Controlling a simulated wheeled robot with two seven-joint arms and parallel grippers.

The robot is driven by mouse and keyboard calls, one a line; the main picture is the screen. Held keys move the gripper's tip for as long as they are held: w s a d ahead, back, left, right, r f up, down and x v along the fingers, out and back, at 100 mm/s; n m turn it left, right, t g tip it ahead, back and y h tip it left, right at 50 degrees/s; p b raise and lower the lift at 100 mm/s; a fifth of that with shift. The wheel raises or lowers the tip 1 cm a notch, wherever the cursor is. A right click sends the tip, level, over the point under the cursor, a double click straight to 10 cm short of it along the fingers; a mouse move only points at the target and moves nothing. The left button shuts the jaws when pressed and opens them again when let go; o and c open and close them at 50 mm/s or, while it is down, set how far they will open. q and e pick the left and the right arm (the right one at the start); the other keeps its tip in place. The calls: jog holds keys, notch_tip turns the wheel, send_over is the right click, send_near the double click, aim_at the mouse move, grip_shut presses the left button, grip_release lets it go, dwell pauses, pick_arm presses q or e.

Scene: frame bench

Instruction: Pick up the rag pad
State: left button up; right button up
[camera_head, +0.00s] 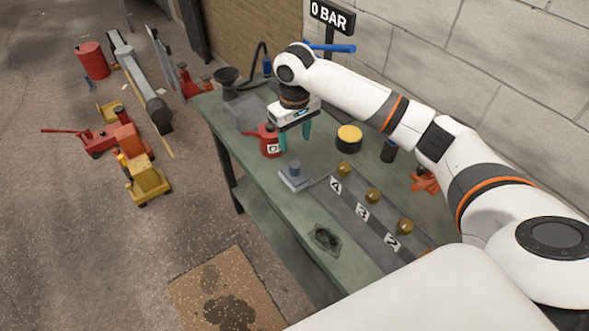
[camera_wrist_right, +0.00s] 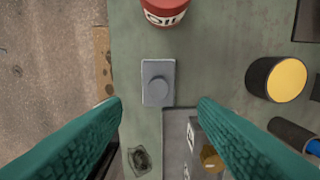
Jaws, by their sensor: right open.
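A flat grey pad with a round grey knob, which looks like the rag pad (camera_head: 294,178), lies on the green bench. It also shows in the right wrist view (camera_wrist_right: 158,82), just beyond and between the fingertips, knob facing the camera. My right gripper (camera_head: 295,134) has teal fingers spread apart with nothing between them. It hangs above the bench behind the pad, near the red oil can, and does not touch the pad. A dark, stained crumpled patch (camera_head: 325,239) lies nearer on the bench. My left gripper is in neither view.
The red oil can (camera_head: 268,141) stands behind the pad. A yellow-topped dark cylinder (camera_head: 348,139) stands to the right. A grey strip numbered 4, 3, 2 (camera_head: 362,213) with several brass knobs lies close to the pad. The bench's left edge is near.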

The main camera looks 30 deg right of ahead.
send_over(295, 164)
notch_tip(295, 164, down, 4)
jog(key=shift+f, duration=0.2)
notch_tip(295, 164, down, 6)
jog(key=shift+s+r+p, duration=0.1)
jog(key=shift+r+p, duration=0.15)
jog(key=shift+p, duration=0.5)
jog(key=shift+f, duration=0.3)
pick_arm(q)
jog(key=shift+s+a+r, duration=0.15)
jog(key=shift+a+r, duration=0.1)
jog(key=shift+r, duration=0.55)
pick_arm(e)
jog(key=shift+c, duration=0.5)
jog(key=c, duration=1)
jog(key=shift+r, duration=0.1)
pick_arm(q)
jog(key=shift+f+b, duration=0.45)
pick_arm(e)
notch_tip(295, 164, up, 10)
